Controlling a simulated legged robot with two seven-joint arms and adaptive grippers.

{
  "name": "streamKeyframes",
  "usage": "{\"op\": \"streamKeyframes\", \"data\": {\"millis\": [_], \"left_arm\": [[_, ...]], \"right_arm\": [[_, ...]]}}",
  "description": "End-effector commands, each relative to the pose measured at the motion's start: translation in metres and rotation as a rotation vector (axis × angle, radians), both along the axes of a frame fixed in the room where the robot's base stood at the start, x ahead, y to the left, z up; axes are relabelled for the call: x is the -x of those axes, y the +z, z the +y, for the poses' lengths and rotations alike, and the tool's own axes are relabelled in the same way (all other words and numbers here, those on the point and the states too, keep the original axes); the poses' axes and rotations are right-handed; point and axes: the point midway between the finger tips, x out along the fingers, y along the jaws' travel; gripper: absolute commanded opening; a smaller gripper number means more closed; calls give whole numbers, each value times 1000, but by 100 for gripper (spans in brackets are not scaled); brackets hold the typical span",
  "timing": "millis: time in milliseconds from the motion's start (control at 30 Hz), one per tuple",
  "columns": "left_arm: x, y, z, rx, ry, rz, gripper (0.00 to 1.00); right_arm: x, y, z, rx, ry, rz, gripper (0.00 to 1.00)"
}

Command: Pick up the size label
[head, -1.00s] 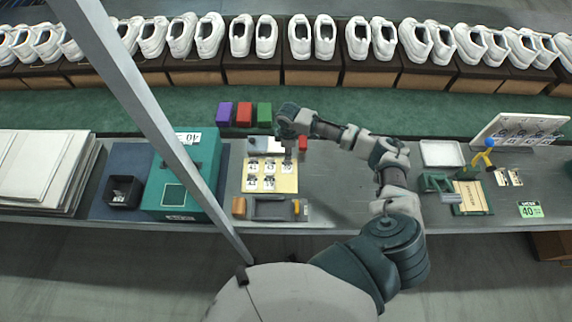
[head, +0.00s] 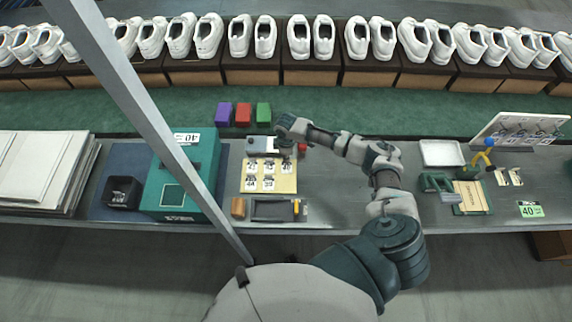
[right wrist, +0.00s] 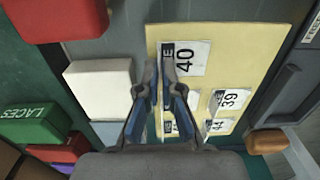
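A yellow board (head: 283,187) on the bench carries several white size labels in rows. The size label 40 (right wrist: 190,60) is on it in the right wrist view, with a dark strip along one edge; labels 39 (right wrist: 232,99) and 44 (right wrist: 217,126) lie nearer the wrist. My right gripper (right wrist: 159,72) is over the board, its fingertips beside the dark-strip edge of label 40. The fingers are a narrow gap apart, with yellow board showing between them. Whether a fingertip touches the label cannot be told. In the head view my right gripper (head: 283,150) is over the board's far edge. My left gripper is not in view.
In the head view, a teal box (head: 170,185) is left and a green 40 card (head: 531,209) far right. A grey holder (head: 273,210) sits in front.

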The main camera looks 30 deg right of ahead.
Motion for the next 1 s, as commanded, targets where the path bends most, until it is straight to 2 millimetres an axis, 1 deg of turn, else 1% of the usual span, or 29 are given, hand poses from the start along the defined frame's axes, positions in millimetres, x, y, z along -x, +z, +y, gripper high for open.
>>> {"op": "streamKeyframes", "data": {"millis": [233, 367, 467, 600, 767, 1000], "left_arm": [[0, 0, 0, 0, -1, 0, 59], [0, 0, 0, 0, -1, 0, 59], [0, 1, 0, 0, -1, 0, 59], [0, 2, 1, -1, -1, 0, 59], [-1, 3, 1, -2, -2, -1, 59], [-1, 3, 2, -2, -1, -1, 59]], "right_arm": [[0, 1, 0, 1, -1, 1, 0], [0, 6, -1, 1, -1, -1, 0], [0, 16, 0, 0, -1, -2, 0], [-1, 37, 0, -1, -1, -3, 0], [18, 39, 33, -3, 5, 1, 0], [49, 45, 89, -4, 5, 0, 0]]}}
